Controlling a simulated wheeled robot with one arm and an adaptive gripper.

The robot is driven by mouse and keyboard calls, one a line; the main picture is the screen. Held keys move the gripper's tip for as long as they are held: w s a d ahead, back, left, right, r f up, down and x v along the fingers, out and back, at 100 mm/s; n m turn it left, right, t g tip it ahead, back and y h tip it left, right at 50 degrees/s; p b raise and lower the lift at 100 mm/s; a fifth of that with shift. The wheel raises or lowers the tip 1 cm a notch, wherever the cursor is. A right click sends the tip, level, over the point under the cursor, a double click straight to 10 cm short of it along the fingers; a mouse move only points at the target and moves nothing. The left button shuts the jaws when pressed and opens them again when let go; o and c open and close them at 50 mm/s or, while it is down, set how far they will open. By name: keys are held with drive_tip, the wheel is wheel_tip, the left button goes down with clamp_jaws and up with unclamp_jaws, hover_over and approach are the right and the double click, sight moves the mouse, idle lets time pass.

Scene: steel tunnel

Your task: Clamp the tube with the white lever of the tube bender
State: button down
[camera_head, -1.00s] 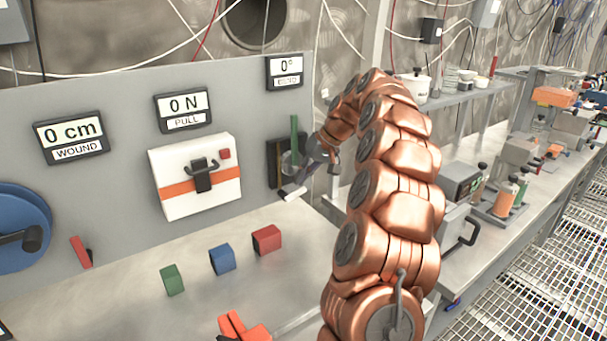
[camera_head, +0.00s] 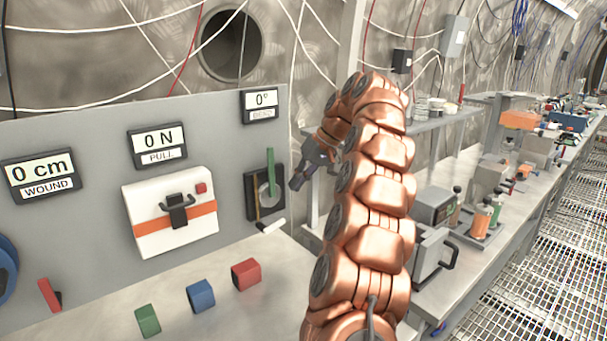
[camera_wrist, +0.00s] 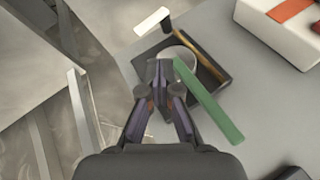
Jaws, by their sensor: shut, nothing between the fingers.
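The tube bender is a black plate (camera_head: 251,196) on the grey panel, with a pale round disc that shows clearly in the wrist view (camera_wrist: 187,57). A green lever (camera_head: 270,172) crosses it, also in the wrist view (camera_wrist: 208,100). A thin brass-coloured tube (camera_head: 257,204) lies beside the disc. The white lever (camera_head: 272,226) sticks out at the plate's lower end; it shows at the top of the wrist view (camera_wrist: 152,21). My gripper (camera_head: 296,183) is shut and empty, right of the bender. In the wrist view its fingertips (camera_wrist: 160,68) overlap the disc's edge; contact cannot be told.
A white box with an orange band and black handle (camera_head: 172,222) is left of the bender. Red (camera_head: 246,273), blue (camera_head: 201,296) and green (camera_head: 148,320) blocks sit on the bench below. The bend display (camera_head: 263,105) reads 0°. A side bench (camera_head: 470,240) holds equipment at right.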

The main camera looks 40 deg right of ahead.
drive_tip(key=shift+v, duration=1.2)
drive_tip(key=shift+d+r, duration=0.1)
drive_tip(key=shift+s, duration=0.1)
idle(0.4)
drive_tip(key=s+a+f+g+p, duration=0.15)
drive_tip(key=s+a, duration=0.35)
drive_tip(key=a, duration=0.7)
drive_tip(key=s+a+f+g+p, duration=0.15)
drive_tip(key=s+a, duration=0.35)
drive_tip(key=a, duration=0.8)
drive_tip(key=s+a+f+n+g+h, duration=0.1)
drive_tip(key=s+f, duration=0.3)
drive_tip(key=s, duration=0.4)
drive_tip(key=s+a+f+n+g+h, duration=0.1)
drive_tip(key=s+a+f+h, duration=0.1)
drive_tip(key=s, duration=0.7)
drive_tip(key=s+a+f+n+g+h, duration=0.1)
drive_tip(key=s+a+f, duration=0.2)
drive_tip(key=s+f, duration=0.3)
drive_tip(key=s, duration=0.2)
drive_tip(key=shift+s+f+p, duration=0.25)
drive_tip(key=shift+s+p, duration=0.15)
